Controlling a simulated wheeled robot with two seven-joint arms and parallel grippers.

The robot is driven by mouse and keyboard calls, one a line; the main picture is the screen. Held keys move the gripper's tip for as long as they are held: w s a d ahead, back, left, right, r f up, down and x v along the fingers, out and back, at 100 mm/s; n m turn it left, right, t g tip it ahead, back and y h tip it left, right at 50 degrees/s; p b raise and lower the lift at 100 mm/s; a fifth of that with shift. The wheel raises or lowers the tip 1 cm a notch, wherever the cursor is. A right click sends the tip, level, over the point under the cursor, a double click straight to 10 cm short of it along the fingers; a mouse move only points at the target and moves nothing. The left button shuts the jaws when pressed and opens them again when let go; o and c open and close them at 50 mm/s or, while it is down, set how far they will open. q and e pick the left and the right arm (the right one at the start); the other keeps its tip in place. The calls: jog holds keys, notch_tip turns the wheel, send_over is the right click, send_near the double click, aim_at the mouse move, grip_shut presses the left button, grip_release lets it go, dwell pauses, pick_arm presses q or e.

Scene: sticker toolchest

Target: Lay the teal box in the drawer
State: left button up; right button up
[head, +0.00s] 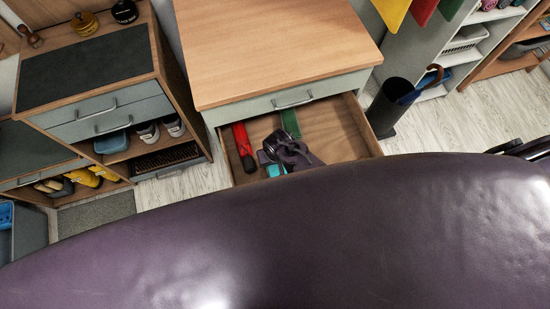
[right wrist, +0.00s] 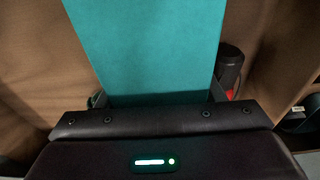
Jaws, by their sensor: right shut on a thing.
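The teal box (head: 275,170) is at my right gripper (head: 276,162), inside the outline of the open drawer (head: 339,135). In the right wrist view the teal box (right wrist: 148,45) fills the space between the fingers, and my right gripper (right wrist: 160,98) is shut on it. The wooden drawer floor shows around the box there. I cannot tell whether the box touches the floor. In the head view my arm and gripper hide part of the box. My left gripper is not in view.
A red and black object (head: 243,140) lies at the drawer's left side, and a green object (head: 290,123) lies near its back. The drawer's right part is bare. The wooden cabinet top (head: 275,45) overhangs the back. A black bin (head: 388,105) stands to the right.

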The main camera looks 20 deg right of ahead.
jog(key=shift+f+b, duration=0.3)
jog(key=shift+f, duration=0.15)
dwell(0.3)
jog(key=o, duration=1.7)
jog(key=shift+s+r+p, duration=0.2)
jog(key=shift+r, duration=1.1)
jog(key=shift+s+r+p, duration=0.2)
jog(key=shift+r, duration=1.05)
jog(key=shift+s+r+p, duration=0.2)
jog(key=shift+r, duration=1.1)
